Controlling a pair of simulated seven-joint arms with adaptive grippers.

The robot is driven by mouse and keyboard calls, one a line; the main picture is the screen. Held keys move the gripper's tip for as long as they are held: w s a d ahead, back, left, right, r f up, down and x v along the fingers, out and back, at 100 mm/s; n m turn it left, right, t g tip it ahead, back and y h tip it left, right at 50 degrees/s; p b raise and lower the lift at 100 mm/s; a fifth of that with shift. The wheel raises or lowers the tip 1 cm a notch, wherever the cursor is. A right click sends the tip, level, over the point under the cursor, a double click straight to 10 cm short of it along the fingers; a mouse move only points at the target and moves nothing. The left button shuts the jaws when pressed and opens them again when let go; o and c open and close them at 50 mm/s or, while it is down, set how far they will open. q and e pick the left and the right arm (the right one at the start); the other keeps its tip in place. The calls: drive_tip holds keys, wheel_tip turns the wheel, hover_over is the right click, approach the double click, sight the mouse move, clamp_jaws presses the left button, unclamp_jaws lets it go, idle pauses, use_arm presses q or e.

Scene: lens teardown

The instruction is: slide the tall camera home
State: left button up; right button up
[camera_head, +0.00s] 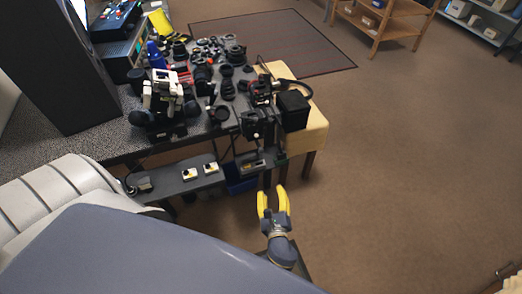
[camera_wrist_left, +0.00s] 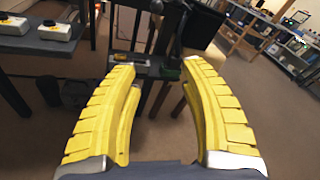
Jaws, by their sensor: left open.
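My left gripper (camera_head: 272,193) has yellow fingers spread open and empty, in clear air in front of the workbench. It also shows open in the left wrist view (camera_wrist_left: 157,68), with nothing between the fingers. A tall black camera-like device (camera_head: 260,95) stands at the right end of the crowded bench, beyond the gripper and apart from it. I cannot tell for sure that it is the tall camera. A black and white device (camera_head: 165,98) stands farther left on the bench. My right gripper is not in view.
The grey bench (camera_head: 120,140) holds several lenses and a blue bottle (camera_head: 157,56). Open floor lies to the right.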

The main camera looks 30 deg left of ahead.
sight(261, 150)
use_arm(q)
drive_tip(key=shift+m+y, duration=0.9)
drive_tip(key=r+x, duration=0.1)
drive_tip(key=x, duration=0.5)
drive_tip(key=r+x, duration=0.1)
drive_tip(key=x, duration=0.5)
drive_tip(key=r+x, duration=0.1)
drive_tip(key=x, duration=0.4)
drive_tip(key=shift+a+r, duration=0.35)
drive_tip(key=shift+a, duration=0.3)
drive_tip(key=shift+w, duration=0.1)
clamp_jaws()
